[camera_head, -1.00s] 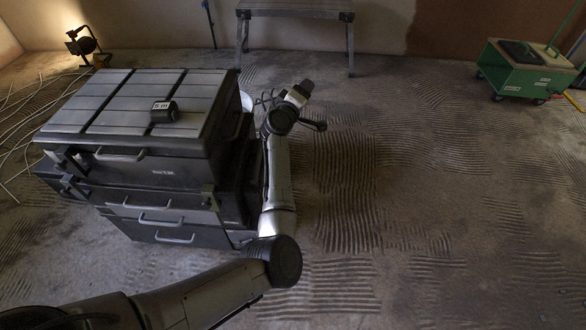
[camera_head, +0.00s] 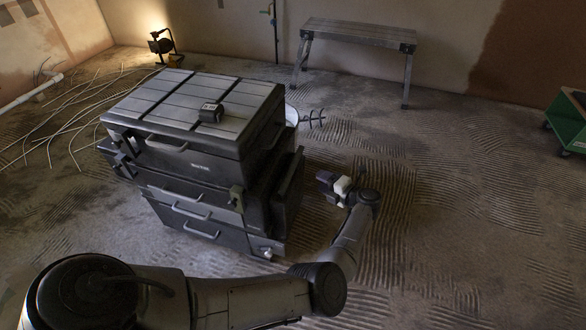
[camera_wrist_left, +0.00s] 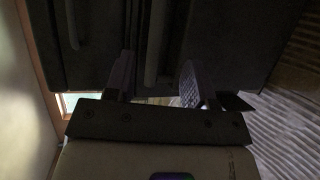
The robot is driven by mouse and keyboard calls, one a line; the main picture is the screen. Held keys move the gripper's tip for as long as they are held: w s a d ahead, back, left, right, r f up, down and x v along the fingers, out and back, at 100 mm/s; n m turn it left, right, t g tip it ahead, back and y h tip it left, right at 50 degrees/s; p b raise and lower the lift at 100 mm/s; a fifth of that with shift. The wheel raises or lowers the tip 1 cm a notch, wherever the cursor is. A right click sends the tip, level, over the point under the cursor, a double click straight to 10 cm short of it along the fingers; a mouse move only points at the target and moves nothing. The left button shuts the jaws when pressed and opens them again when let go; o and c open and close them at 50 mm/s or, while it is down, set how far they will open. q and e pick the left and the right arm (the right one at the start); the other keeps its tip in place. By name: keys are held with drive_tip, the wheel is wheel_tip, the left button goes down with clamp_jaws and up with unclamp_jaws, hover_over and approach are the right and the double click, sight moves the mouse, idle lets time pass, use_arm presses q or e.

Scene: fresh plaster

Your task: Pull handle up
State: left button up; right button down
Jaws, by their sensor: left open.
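The dark tool chest (camera_head: 215,160) is a stack of boxes with grey drawer pulls on its front and slats on its lid. My left gripper (camera_head: 326,180) is open beside the chest's right side, a short gap away, and points at it. In the left wrist view, its two fingers (camera_wrist_left: 157,80) face a dark panel. A dark bar (camera_wrist_left: 152,45) on that panel appears between the fingers, not gripped; it may be the handle, but shadow hides its shape. My right gripper is not in view.
A tape measure (camera_head: 211,113) lies on the lid. Behind the chest are a bucket (camera_head: 291,116) and a mixing paddle (camera_head: 315,118). A trestle bench (camera_head: 357,35) stands at the back wall, a green cart (camera_head: 567,122) at right.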

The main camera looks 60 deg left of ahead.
sight(292, 168)
use_arm(q)
drive_tip(key=shift+n+g, duration=0.3)
drive_tip(key=b+x, duration=0.1)
drive_tip(key=x, duration=0.3)
drive_tip(key=b+x, duration=0.1)
drive_tip(key=x, duration=0.4)
drive_tip(key=b+x, duration=0.1)
drive_tip(key=x, duration=0.3)
drive_tip(key=shift+s+a, duration=0.15)
drive_tip(key=shift+s, duration=0.25)
drive_tip(key=shift+c, duration=0.3)
clamp_jaws()
drive_tip(key=shift+r, duration=0.1)
